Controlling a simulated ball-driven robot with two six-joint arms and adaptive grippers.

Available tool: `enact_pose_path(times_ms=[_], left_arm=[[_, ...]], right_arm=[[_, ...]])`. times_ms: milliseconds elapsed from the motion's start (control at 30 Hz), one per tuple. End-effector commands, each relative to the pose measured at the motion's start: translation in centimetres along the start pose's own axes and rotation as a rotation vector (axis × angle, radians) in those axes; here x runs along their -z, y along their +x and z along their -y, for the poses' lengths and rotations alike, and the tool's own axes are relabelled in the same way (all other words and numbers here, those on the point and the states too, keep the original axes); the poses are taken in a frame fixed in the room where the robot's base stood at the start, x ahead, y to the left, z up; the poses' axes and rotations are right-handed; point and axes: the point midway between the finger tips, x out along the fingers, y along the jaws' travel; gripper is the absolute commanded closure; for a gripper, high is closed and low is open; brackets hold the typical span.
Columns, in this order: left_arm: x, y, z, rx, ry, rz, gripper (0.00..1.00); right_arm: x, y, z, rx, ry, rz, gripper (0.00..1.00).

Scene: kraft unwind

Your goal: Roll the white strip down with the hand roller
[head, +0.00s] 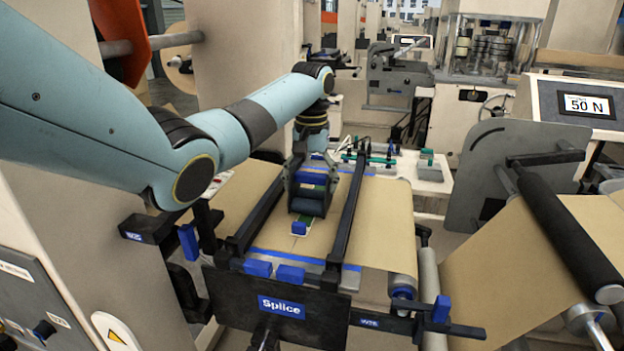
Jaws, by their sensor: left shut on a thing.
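My left gripper (309,200) points down over the brown paper on the splice table, between two black bars. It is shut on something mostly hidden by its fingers. Blue parts show between the fingers, and I take this to be the hand roller (312,178). The rest of the strip is hidden under the gripper. I cannot tell whether the roller touches it. My right gripper is not in view.
The black bars (350,210) run front to back on both sides of the gripper. A black "Splice" plate (281,306) stands at the front. A brown web and dark roller (555,230) lie at the right.

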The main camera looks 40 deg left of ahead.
Motion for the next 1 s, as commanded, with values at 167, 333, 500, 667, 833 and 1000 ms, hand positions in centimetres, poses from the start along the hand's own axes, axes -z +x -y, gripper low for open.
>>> enact_pose_path(times_ms=[167,333,500,667,833,1000], left_arm=[[-0.6,0.1,0.1,0.001,0.000,0.002,0.76],[-1.4,0.1,0.0,0.000,0.000,0.002,0.76],[-1.8,0.1,0.1,0.001,0.000,0.003,0.76],[-2.4,0.1,0.1,0.001,0.000,0.003,0.76],[-3.1,0.1,0.0,0.001,0.000,0.002,0.76],[-3.4,0.1,0.1,0.001,0.000,0.003,0.76]], right_arm=[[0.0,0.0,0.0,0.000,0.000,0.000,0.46],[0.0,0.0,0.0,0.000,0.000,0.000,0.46],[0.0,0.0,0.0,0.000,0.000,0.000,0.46],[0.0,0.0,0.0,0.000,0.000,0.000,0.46],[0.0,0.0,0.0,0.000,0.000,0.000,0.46],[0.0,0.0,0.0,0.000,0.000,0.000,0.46]])
